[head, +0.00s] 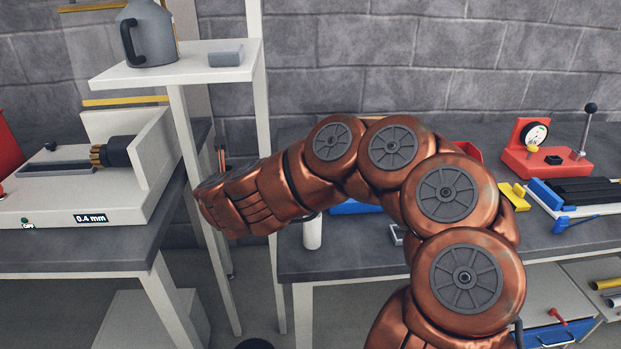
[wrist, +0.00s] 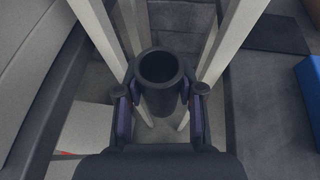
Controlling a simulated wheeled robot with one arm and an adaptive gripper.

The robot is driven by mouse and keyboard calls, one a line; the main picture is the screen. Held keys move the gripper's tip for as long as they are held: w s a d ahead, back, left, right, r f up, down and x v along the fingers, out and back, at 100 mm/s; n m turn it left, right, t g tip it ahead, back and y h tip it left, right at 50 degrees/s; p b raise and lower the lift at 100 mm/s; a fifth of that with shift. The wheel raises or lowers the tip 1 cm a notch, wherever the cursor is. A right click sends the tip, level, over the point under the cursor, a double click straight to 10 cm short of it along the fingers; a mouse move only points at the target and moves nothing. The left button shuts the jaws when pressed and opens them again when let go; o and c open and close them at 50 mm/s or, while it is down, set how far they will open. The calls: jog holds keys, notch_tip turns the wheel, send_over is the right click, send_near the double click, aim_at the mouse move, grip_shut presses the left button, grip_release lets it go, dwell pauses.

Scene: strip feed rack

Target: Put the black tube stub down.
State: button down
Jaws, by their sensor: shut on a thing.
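The black tube stub (wrist: 160,101) is in the wrist view, upright with its round open end facing the camera. My gripper (wrist: 160,88) is shut on it, one finger on each side. The stub is held in the air near white posts, with the floor showing far below. In the head view my arm reaches left to the gap between the two benches. There the stub cannot be made out, and my gripper is mostly hidden behind my wrist.
A white-legged shelf (head: 195,70) with a grey jug (head: 150,35) and a grey block (head: 226,54) stands by the gap. Left is a machine marked 0.4 mm (head: 60,205). The right bench (head: 330,258) holds a white cylinder (head: 312,232), a dial gauge (head: 536,135) and black strips.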

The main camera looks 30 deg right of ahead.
notch_tip(320, 180, down, 5)
jog(key=b, duration=0.4)
dwell(0.7)
